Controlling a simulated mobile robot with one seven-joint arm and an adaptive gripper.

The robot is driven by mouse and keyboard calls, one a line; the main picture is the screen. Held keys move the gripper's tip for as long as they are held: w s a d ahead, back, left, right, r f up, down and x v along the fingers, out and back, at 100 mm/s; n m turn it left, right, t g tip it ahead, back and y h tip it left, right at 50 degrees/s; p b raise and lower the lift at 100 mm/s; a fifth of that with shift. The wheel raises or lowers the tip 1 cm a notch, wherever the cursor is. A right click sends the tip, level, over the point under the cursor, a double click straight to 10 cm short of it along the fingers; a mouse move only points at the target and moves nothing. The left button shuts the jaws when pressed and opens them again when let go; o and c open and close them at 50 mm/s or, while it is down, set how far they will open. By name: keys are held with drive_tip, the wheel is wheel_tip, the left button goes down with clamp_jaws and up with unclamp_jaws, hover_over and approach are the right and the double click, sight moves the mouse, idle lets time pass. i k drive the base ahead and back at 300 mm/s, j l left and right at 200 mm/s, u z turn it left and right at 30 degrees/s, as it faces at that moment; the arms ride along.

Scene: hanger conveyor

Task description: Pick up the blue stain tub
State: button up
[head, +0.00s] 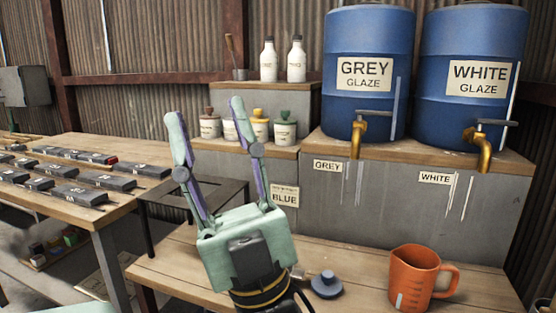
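Several small white tubs stand in a row on the low shelf behind my gripper. One tub has a red-brown lid (208,112), one a yellow lid (260,114) and one a green lid (285,115). Between the red-brown and yellow ones is another tub (229,130), partly covered by my right finger; I cannot tell its lid colour. No tub shows clearly as blue. A sign reading "BLUE" (285,196) is on the shelf's front. My gripper (207,111) is open and empty, fingers up, in front of the tubs.
An orange jug (413,276) and a blue-grey lid-like piece (326,285) are on the front bench (365,272). Blue grey-glaze (366,25) and white-glaze (470,30) barrels with brass taps stand right. White bottles (269,60) are behind. Dark blocks (80,193) cover the left table.

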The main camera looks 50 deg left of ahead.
sight(231, 134)
drive_tip(key=u, duration=1.75)
drive_tip(key=j+z, duration=1.05)
drive_tip(key=k+j, duration=0.1)
drive_tip(key=j, duration=0.4)
drive_tip(key=j+z, duration=0.15)
drive_tip(key=j, duration=0.4)
drive_tip(key=k+j, duration=0.15)
drive_tip(key=j, duration=0.35)
drive_tip(key=k+j+z, duration=0.1)
drive_tip(key=j, duration=0.4)
drive_tip(key=i+j, duration=0.4)
